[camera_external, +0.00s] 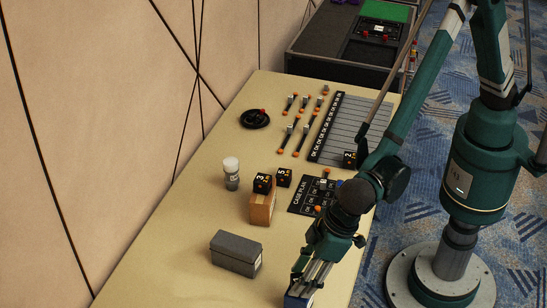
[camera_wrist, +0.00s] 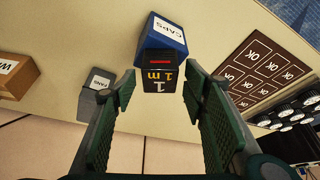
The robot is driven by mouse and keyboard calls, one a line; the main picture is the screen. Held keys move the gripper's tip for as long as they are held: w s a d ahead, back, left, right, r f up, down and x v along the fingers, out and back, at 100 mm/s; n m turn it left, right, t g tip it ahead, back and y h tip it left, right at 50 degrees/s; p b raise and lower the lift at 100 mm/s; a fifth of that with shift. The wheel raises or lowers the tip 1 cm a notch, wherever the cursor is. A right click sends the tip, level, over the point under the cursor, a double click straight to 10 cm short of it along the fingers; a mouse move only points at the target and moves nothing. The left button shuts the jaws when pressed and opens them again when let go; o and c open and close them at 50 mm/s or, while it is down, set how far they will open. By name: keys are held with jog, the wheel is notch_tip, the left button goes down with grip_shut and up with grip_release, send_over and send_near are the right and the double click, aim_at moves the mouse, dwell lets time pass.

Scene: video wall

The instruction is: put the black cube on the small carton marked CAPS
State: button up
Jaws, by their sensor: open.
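My gripper (camera_wrist: 160,83) is open, with one finger to each side of the cube and gaps visible between. In the external view my gripper (camera_external: 303,284) is low at the front of the table, over the blue carton (camera_external: 294,301). The cube is hidden there.
A grey carton (camera_external: 237,252) stands to the left, also in the wrist view as FANS (camera_wrist: 98,81). A dark CASE PLAN board (camera_external: 303,199) lies behind my gripper.

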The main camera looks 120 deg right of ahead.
jog(key=p+v, duration=0.1)
jog(key=v, duration=1)
jog(key=shift+s+r, duration=0.1)
jog(key=shift+s, duration=0.05)
dwell(0.5)
jog(key=s+d+r+n+t+y, duration=0.1)
jog(key=s+d+r, duration=0.6)
jog(key=s+r, duration=0.25)
jog(key=s+d+r+n, duration=0.1)
jog(key=s+d+r, duration=0.7)
jog(key=s, duration=0.3)
jog(key=s+d+n+t, duration=0.1)
jog(key=s+d, duration=0.2)
jog(key=s, duration=0.8)
jog(key=s+d+n+t, duration=0.1)
jog(key=s+d, duration=0.3)
jog(key=s, duration=0.8)
jog(key=shift+s+n+y, duration=0.3)
jog(key=shift+s+y, duration=0.05)
jog(key=shift+y, duration=0.05)
